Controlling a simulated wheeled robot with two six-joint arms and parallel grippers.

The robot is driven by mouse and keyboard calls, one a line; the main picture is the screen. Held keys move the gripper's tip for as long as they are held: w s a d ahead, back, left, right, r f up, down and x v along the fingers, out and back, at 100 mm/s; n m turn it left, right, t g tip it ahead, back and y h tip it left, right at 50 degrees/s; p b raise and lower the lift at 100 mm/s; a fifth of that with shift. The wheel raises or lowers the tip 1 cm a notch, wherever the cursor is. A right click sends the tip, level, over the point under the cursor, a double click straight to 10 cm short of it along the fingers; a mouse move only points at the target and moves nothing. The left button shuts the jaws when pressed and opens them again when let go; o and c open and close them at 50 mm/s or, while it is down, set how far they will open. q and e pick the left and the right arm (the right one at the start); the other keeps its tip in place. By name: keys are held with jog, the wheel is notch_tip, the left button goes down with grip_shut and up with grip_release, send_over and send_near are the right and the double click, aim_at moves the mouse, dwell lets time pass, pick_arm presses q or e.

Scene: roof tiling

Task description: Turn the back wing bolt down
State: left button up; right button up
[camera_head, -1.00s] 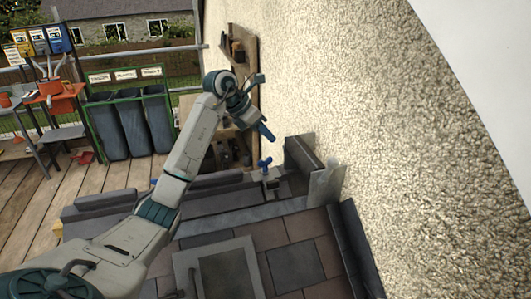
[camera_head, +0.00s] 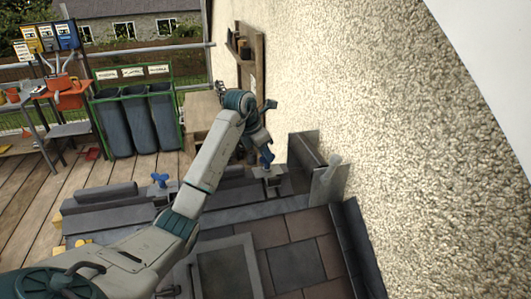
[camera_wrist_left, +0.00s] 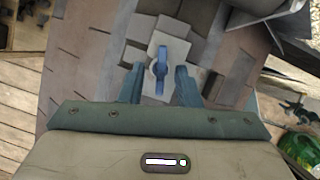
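A blue wing bolt (camera_wrist_left: 160,66) stands on a light grey plate (camera_wrist_left: 163,45) in the left wrist view. My left gripper (camera_head: 266,157) is over that bolt, near the wall in the head view, and hides most of it there. In the left wrist view the gripper's two fingers are open, one on each side of the bolt, with gaps visible. Whether the fingertips are level with its wings is hard to tell. A second blue wing bolt (camera_head: 160,180) stands to the left, beyond my arm. My right gripper is out of view.
The rough wall (camera_head: 400,130) rises close on the right. An upright grey metal sheet (camera_head: 328,182) stands just right of the gripper. Brown and grey tiles (camera_head: 295,262) lie in front. Bins (camera_head: 135,120) and a tool stand are farther back left.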

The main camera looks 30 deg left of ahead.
pick_arm(q)
jog(key=shift+d+f, duration=0.1)
jog(key=shift+f, duration=0.25)
jog(key=shift+w+f, duration=0.1)
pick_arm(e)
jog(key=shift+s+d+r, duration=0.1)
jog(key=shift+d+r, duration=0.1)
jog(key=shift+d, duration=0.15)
pick_arm(q)
grip_shut()
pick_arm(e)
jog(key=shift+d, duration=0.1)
